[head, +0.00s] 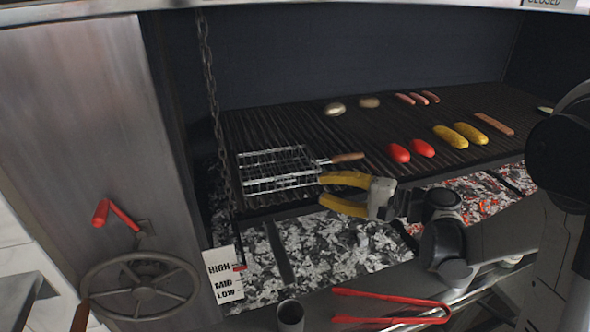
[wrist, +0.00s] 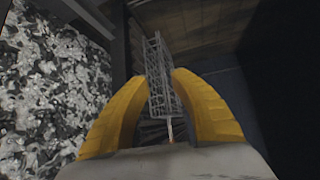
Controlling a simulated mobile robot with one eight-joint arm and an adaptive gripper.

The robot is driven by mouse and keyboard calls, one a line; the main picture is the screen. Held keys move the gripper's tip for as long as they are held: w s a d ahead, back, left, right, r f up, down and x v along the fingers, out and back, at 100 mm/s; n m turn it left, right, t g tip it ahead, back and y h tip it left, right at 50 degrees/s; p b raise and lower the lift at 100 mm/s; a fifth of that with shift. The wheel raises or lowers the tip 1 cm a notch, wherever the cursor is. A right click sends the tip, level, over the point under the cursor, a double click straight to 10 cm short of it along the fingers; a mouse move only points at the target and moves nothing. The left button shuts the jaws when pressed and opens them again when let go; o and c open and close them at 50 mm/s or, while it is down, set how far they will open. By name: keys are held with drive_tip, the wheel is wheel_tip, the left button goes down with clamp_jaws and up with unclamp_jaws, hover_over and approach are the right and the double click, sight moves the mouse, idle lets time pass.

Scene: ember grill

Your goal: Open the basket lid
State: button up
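The wire basket (head: 278,165) lies on the left part of the grill grate, with its wooden handle (head: 347,157) pointing right. I cannot clearly make out the lid apart from the rest of the wire frame. My gripper (head: 321,189) has two curved yellow fingers spread apart with nothing between them. It reaches in from the right, and its fingertips are close to the basket's front right corner, below the handle in the picture. In the wrist view, the basket (wrist: 158,62) shows ahead between and beyond the open fingertips (wrist: 160,76). Contact cannot be told.
The grate (head: 375,125) holds red peppers (head: 410,150), corn (head: 461,134), sausages (head: 417,98) and mushrooms (head: 335,108). A chain (head: 213,90) hangs just left of the basket. Coals (head: 330,245) lie below. Red tongs (head: 390,307) and a grey cup (head: 290,316) are on the front ledge.

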sight(287, 180)
drive_tip(key=b+x, duration=0.2)
drive_tip(key=x, duration=0.8)
drive_tip(key=shift+a, duration=0.35)
clamp_jaws()
